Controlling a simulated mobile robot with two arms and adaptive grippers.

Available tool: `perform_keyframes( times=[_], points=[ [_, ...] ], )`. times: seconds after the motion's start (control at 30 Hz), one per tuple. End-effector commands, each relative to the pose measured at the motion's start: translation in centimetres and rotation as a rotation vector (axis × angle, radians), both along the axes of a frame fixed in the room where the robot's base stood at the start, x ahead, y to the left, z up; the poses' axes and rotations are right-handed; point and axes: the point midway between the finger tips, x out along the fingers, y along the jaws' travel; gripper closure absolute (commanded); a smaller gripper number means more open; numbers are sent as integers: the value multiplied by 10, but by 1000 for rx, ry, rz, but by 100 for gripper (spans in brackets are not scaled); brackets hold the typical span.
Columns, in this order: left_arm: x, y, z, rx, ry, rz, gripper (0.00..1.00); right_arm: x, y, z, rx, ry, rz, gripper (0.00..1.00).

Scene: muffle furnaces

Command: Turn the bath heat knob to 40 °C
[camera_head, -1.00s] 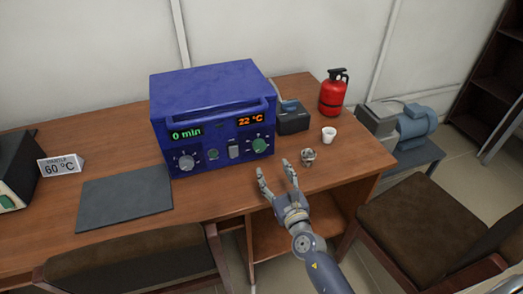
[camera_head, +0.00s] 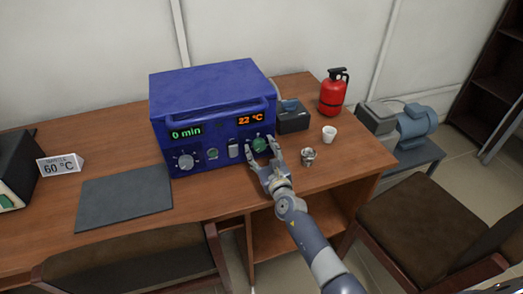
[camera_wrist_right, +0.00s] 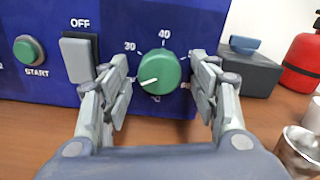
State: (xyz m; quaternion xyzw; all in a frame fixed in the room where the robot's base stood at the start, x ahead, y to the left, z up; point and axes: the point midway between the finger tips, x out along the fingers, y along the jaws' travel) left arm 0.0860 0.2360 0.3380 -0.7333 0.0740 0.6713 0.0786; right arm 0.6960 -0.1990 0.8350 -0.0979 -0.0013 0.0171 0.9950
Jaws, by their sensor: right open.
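The blue furnace (camera_head: 210,118) stands on the desk, with an orange display (camera_head: 250,119) reading 22 °C. Its green heat knob (camera_wrist_right: 160,72) sits low on the right of the front panel. The knob's white pointer line aims to the lower left, below the 30 mark (camera_wrist_right: 130,46); the 40 mark (camera_wrist_right: 164,34) is above the knob. My right gripper (camera_head: 261,150) is open, its fingers on either side of the knob. In the right wrist view gaps show between the fingers and the knob. My left gripper is not in view.
An OFF switch (camera_wrist_right: 78,58) and START button (camera_wrist_right: 28,50) are left of the knob. A metal cup (camera_head: 309,157), white cup (camera_head: 329,134), dark box (camera_head: 293,119) and red extinguisher (camera_head: 334,95) stand to the right. A sign (camera_head: 60,166) reading 60 °C stands left.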

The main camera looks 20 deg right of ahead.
Motion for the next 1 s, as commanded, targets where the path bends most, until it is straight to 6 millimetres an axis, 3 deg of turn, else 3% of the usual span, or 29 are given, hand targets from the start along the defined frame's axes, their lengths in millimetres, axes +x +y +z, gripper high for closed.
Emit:
perform_keyframes(
  times=[0.23, 0.43, 0.77, 1.0],
  points=[
    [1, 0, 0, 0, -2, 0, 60, 0, 0, 0, 0, 0, 0, 44],
    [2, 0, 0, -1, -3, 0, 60, 0, 0, 0, 0, 0, 0, 88],
    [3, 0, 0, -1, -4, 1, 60, 0, 0, 0, 22, 1, 0, 88],
    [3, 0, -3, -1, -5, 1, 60, 0, 1, -1, 133, 5, 0, 88]
  ],
)
